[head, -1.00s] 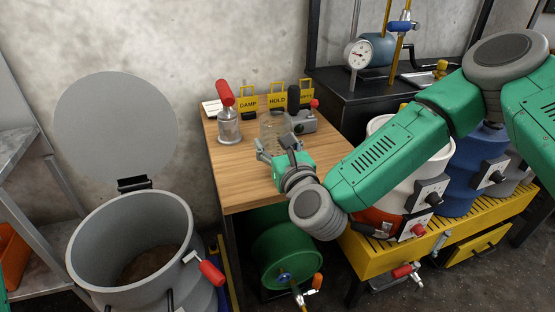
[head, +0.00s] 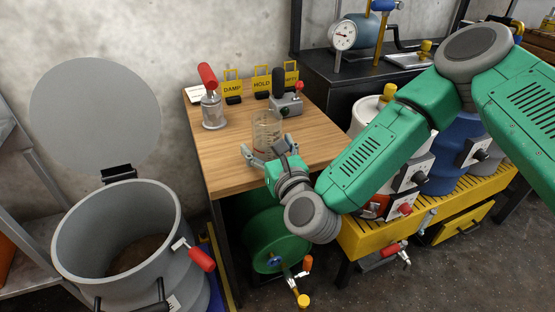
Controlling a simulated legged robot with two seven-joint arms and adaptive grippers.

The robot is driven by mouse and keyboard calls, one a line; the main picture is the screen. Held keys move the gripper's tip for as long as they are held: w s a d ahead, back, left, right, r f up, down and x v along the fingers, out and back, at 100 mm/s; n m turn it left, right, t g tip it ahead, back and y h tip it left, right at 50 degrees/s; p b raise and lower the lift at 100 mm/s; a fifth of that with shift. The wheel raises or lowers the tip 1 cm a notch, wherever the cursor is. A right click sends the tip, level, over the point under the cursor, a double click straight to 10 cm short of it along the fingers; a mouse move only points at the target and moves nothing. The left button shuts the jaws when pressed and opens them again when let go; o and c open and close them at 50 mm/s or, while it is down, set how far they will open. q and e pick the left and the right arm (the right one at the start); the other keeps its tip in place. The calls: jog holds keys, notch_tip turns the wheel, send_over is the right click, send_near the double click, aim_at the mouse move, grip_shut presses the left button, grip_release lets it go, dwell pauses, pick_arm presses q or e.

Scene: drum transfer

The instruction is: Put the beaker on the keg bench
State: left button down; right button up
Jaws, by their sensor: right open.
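A clear glass beaker (head: 266,128) stands upright on the wooden bench top (head: 222,170), near its middle. My right gripper (head: 268,151) is open at the near side of the beaker, its fingers spread to the left and right. The fingers are low, close to the bench top; whether either touches the glass I cannot tell. A green keg (head: 262,240) lies under this wooden bench. My left gripper is not in view.
Behind the beaker are a red-handled metal canister (head: 212,108), yellow label stands (head: 233,88) and a grey device (head: 287,103). An open grey drum (head: 120,245) is at left. A yellow rack (head: 370,238) with containers is at right. The bench's front left is clear.

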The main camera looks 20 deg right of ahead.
jog(key=shift+s+p, duration=0.65)
jog(key=shift+s, duration=4.25)
jog(key=s+a+f+n+g+y, duration=0.1)
jog(key=s+f+n+g+y, duration=0.1)
jog(key=s+f+n+g, duration=0.55)
jog(key=s+a+f+n+g+y, duration=0.2)
jog(key=s+f+n, duration=0.2)
jog(key=f+n, duration=0.75)
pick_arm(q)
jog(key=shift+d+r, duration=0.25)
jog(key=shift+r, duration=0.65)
pick_arm(e)
jog(key=s+d+f+n+g+h, duration=0.2)
jog(key=s+d+n+g, duration=0.2)
jog(key=s+d+n, duration=0.2)
jog(key=s+d+f+n+g+h, duration=0.2)
jog(key=s+d+f+n+g, duration=0.1)
jog(key=s+d+n, duration=0.4)
jog(key=d+n+g, duration=0.1)
jog(key=d+n, duration=0.1)
jog(key=n, duration=0.2)
jog(key=shift+f+h, duration=0.3)
jog(key=shift+s, duration=0.1)
